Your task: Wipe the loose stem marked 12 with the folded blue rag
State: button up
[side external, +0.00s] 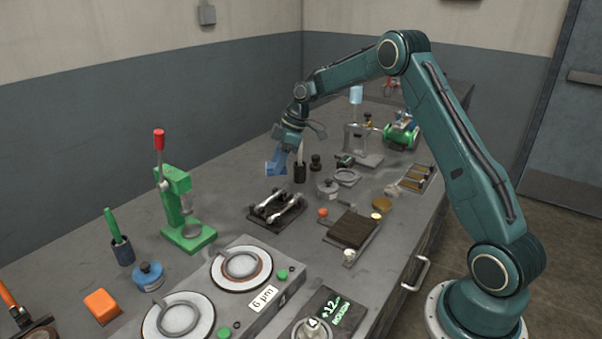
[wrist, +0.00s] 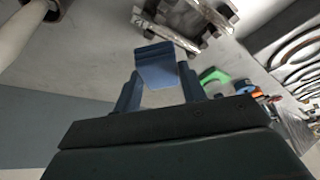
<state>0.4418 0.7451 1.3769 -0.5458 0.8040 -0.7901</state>
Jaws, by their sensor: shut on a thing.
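The folded blue rag (side external: 276,163) hangs from my gripper (side external: 285,149) above the bench, behind a dark rack (side external: 262,221) in the side view. My gripper is shut on the rag; in the wrist view the rag (wrist: 157,66) sits between the two fingers (wrist: 158,88). Bright metal stems (side external: 279,205) lie on the dark rack, apart from the rag. Metal parts (wrist: 188,20) also show at the top of the wrist view. No number 12 is readable on any stem, so I cannot tell which one is marked.
A dark cup with a pale handle (side external: 300,172) stands close to my gripper. A green press (side external: 181,205) is at the left. Bare bench (side external: 228,176) lies left of the rag.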

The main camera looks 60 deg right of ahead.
jog(key=shift+r, duration=1.05)
